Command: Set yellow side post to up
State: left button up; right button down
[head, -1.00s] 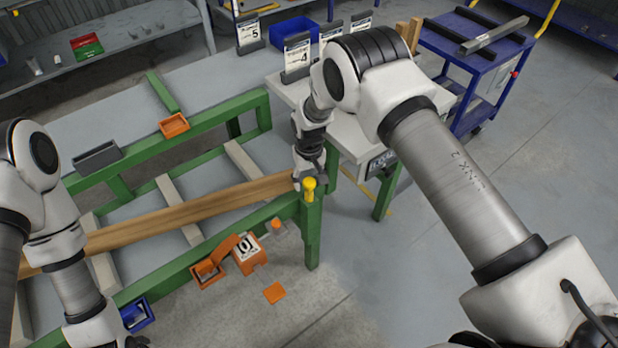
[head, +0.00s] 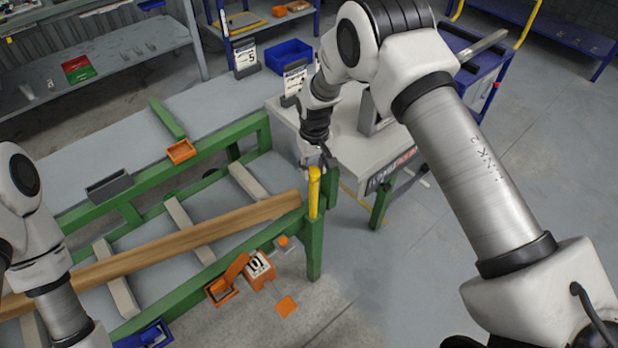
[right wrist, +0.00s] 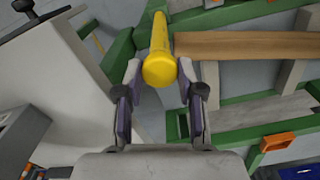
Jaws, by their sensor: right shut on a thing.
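The yellow side post (head: 314,196) stands upright at the near right corner of the green runout table frame (head: 313,240), well above the frame's top. In the right wrist view its round yellow head (right wrist: 159,70) sits between the two fingertips. My right gripper (head: 316,165) is shut on the top of the post; the wrist view shows its fingers (right wrist: 160,82) on either side of it. My left arm shows at the left edge of the head view, but its gripper is out of the picture.
A long wooden beam (head: 180,243) lies across the table's cross bars, its right end close beside the post. A pale side table (head: 350,145) stands behind the post. Orange boxes (head: 258,270) are at the table's front side. The floor to the right is clear.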

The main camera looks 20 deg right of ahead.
notch_tip(320, 180, up, 7)
jog(key=p, duration=0.2)
jog(key=shift+r+p, duration=0.15)
jog(key=shift+p, duration=0.15)
jog(key=shift+w, duration=0.15)
jog(key=shift+r, duration=0.1)
jog(key=c, duration=1)
grip_release()
jog(key=shift+o, duration=1.4)
jog(key=shift+s+r, duration=0.1)
jog(key=shift+s, duration=0.1)
jog(key=shift+w+r, duration=0.1)
notch_tip(320, 180, up, 12)
